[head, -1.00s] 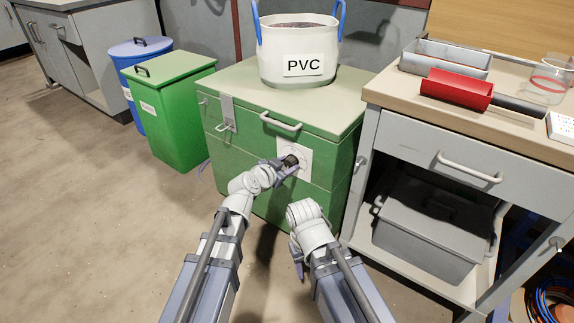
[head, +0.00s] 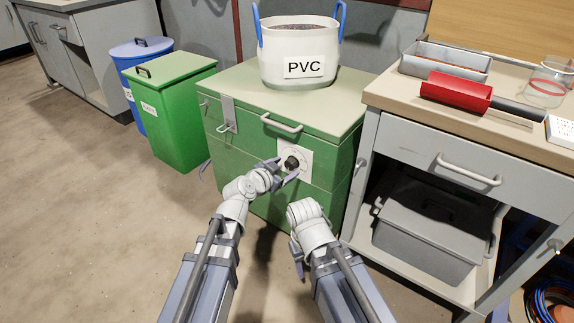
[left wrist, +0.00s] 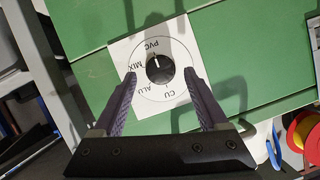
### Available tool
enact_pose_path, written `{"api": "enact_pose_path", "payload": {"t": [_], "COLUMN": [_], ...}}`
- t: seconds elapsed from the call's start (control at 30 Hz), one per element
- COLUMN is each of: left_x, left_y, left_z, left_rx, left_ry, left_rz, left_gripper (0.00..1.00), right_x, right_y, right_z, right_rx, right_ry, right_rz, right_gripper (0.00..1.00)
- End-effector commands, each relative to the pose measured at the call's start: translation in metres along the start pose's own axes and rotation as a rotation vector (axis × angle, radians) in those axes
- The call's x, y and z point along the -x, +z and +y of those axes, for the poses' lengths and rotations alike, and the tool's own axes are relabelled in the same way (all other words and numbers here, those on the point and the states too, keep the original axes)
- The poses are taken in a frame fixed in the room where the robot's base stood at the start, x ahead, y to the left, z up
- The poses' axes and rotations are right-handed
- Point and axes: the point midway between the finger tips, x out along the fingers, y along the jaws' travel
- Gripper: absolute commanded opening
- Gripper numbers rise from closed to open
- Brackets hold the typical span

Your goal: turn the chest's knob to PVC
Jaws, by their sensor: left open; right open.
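The green chest (head: 235,150) has a white dial plate (head: 306,160) on its front, with a round black knob (head: 292,163) in the middle. In the left wrist view the dial reads PVC, MIX, ALU and CU around the knob (left wrist: 160,69). The knob's white mark points toward PVC. My left gripper (head: 277,172) is open just in front of the knob, drawn back from it. Its fingers (left wrist: 161,78) show apart on either side of the knob, with nothing between them. My right gripper (head: 297,258) is low in front of the chest, partly hidden by its own wrist, and holds nothing visible.
A white tub marked PVC (head: 301,45) stands on the chest's lid. A green bin (head: 175,120) and a blue bin (head: 128,60) stand to the left. A workbench with a drawer (head: 440,155) stands close on the right. The floor at left is clear.

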Motion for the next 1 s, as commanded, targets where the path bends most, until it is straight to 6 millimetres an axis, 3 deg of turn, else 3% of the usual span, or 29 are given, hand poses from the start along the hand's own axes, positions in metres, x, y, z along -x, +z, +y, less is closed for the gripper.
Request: {"api": "enact_pose_path", "payload": {"t": [0.1, 0.3, 0.83, 0.93, 1.0], "left_x": [0.025, 0.053, 0.055, 0.055, 0.057], "left_y": [-0.002, -0.002, 0.001, 0.012, 0.030], "left_z": [0.000, -0.001, 0.000, 0.005, 0.012], "left_rx": [0.001, 0.001, 0.002, 0.032, 0.084], "left_ry": [-0.002, -0.001, 0.004, 0.037, 0.082], "left_rz": [-0.001, -0.001, -0.005, -0.051, -0.134], "left_gripper": [0.76, 0.76, 0.76, 0.76, 0.76], "right_x": [0.011, 0.021, 0.021, 0.021, 0.021], "right_y": [0.001, 0.001, 0.001, 0.001, 0.001], "right_z": [0.001, 0.002, 0.002, 0.002, 0.002], "right_rx": [0.000, 0.000, 0.000, 0.000, 0.000], "right_ry": [0.000, 0.000, 0.000, 0.000, 0.000], "right_rz": [0.000, 0.000, 0.000, 0.000, 0.000], "right_gripper": [0.52, 0.52, 0.52, 0.52, 0.52]}}
